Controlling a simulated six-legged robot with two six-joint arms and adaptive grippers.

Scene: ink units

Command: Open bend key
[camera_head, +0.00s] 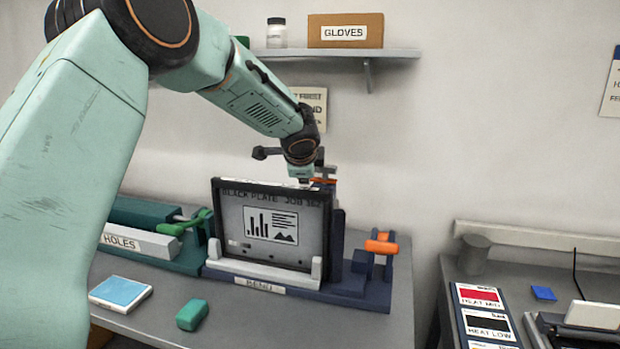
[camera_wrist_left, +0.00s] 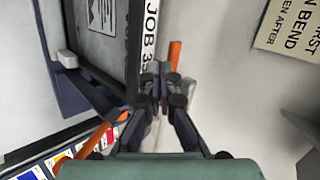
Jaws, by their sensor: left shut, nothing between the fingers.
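The blue bend unit (camera_head: 262,285), labelled BEND, stands on the grey bench and holds a dark upright frame (camera_head: 318,235) with a plate marked BLACK PLATE JOB. An orange piece (camera_head: 322,181) shows at the top behind the frame; an orange bar also shows in the left wrist view (camera_wrist_left: 174,55), beside the fingertips. Which part is the key I cannot tell. Another orange handle (camera_head: 381,247) sits on the unit's right side. My left gripper (camera_wrist_left: 162,78) is shut and empty, just above and behind the frame's top edge. Whether it touches the orange bar is unclear. My right gripper is out of view.
A green HOLES unit (camera_head: 185,258) adjoins on the left. A blue pad (camera_head: 120,292) and a green block (camera_head: 192,314) lie in front. A shelf (camera_head: 400,53) with a GLOVES box (camera_head: 345,31) hangs above. A second bench with colour cards (camera_head: 487,322) stands right, across a gap.

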